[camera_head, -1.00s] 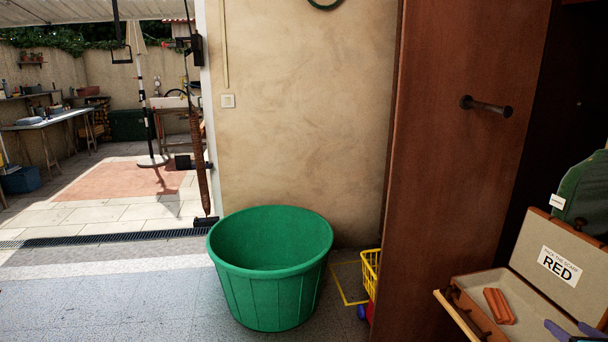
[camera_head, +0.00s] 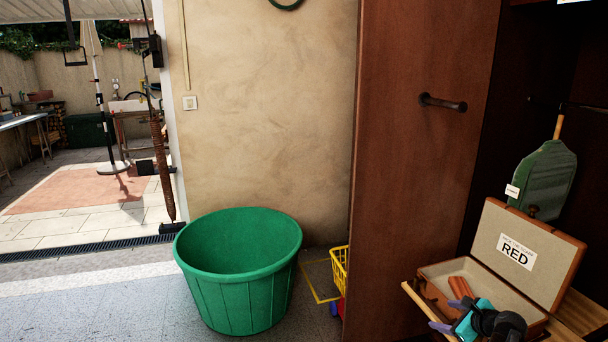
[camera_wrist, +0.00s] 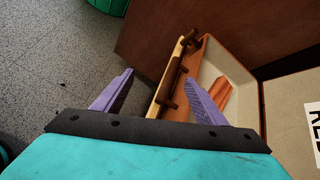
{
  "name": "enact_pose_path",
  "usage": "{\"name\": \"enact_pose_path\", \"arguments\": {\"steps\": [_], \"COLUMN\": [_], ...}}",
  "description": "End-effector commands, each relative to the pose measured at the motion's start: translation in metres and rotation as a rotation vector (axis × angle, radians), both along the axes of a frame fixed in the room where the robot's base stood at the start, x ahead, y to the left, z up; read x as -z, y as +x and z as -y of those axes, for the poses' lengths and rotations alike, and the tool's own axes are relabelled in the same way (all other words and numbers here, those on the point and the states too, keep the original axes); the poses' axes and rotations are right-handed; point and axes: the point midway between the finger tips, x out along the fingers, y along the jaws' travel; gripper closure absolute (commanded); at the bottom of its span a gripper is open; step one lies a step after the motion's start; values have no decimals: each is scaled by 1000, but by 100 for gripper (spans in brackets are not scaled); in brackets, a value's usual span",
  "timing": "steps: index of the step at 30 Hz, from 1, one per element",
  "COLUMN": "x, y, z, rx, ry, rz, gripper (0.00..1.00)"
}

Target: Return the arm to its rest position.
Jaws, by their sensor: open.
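My gripper (camera_head: 453,315) shows at the lower right of the head view, with purple fingers and a teal body. It is in front of an open brown case (camera_head: 524,285). The right finger overlaps the view of the case (camera_wrist: 240,80), and the left finger is over the grey floor. I cannot tell whether the gripper touches the case.
The case holds an orange-red block (camera_head: 461,287) and a label reading RED (camera_head: 516,252). A brown door panel (camera_head: 415,180) with a dark handle (camera_head: 442,103) stands left of it. A green tub (camera_head: 240,295) and yellow basket (camera_head: 340,268) stand further left. The floor at lower left is clear.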

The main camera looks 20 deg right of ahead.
Motion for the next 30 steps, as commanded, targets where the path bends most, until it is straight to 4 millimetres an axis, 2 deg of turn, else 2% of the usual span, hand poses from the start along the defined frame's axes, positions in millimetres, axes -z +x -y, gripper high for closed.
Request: {"name": "enact_pose_path", "arguments": {"steps": [1,6,15,22,30], "x": [7,30,68,94,122], "y": [10,33,59,67,65], "z": [-18,-69,-159,-225,-298], "rx": [-58,-252,-608,-893,-1234], "ry": [-28,-140,-335,-484,-657], "rz": [-23,-98,-205,-266,-316], "gripper": [35,35,35,35,35]}}
